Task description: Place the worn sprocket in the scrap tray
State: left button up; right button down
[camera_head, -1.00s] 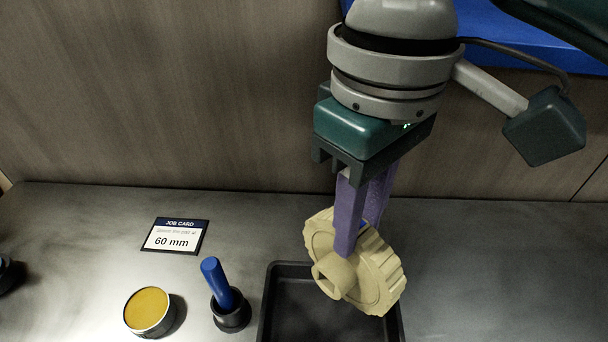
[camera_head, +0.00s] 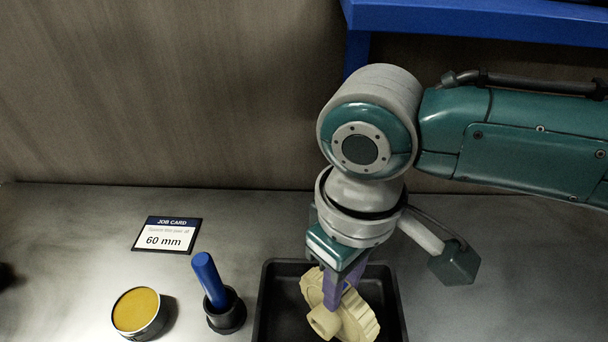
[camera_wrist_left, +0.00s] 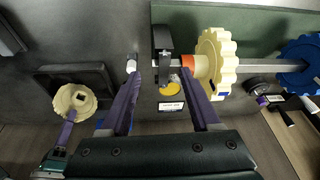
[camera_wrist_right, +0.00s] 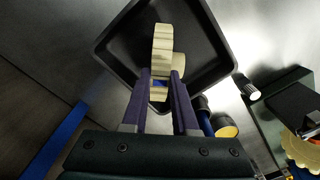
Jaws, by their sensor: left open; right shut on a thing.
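The worn sprocket (camera_head: 357,322), cream and toothed with a round hub, is tilted within the outline of the black scrap tray (camera_head: 264,305). My right gripper (camera_head: 338,292) points down, shut on it. The right wrist view shows the sprocket (camera_wrist_right: 162,45) between the purple fingers (camera_wrist_right: 160,85) and over the tray (camera_wrist_right: 220,38). I cannot tell whether it touches the tray floor. In the left wrist view, the sprocket (camera_wrist_left: 82,97) is at the tray's edge (camera_wrist_left: 55,80). My left gripper (camera_wrist_left: 162,88) is open and empty; it is outside the head view.
A blue-handled tool (camera_head: 208,278) stands in a black cup (camera_head: 227,315), left of the tray. Further left are a yellow-filled tin (camera_head: 137,312) and a job card (camera_head: 166,234) reading 60 mm. The left wrist view shows a shaft (camera_wrist_left: 260,67) bearing another cream sprocket (camera_wrist_left: 213,63) and a blue wheel (camera_wrist_left: 300,65).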

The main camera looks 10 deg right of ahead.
jog(key=shift+f, duration=0.1)
pick_arm(q)
jog(key=shift+d, duration=0.1)
pick_arm(e)
jog(key=c, duration=0.7)
grip_release()
pick_arm(q)
notch_tip(320, 180, up, 2)
jog(key=shift+r+p, duration=0.25)
jog(key=shift+p, duration=0.95)
pick_arm(e)
notch_tip(320, 180, up, 12)
jog(key=s+a+f+t+y, duration=0.1)
jog(key=s+a+f+y, duration=0.15)
jog(key=s+a, duration=0.25)
jog(key=s+d+m+t, duration=0.1)
jog(key=s+d, duration=0.1)
jog(key=d, duration=0.2)
jog(key=s+d+m+h, duration=0.1)
jog(key=s+d, duration=0.2)
jog(key=d, duration=0.2)
jog(key=s+d+m+t+h, duration=0.1)
jog(key=s+d, duration=0.2)
jog(key=d, duration=0.1)
jog(key=shift+d+f+m+t, duration=0.2)
jog(key=shift+f+m+t, duration=0.1)
jog(key=shift+m, duration=0.1)
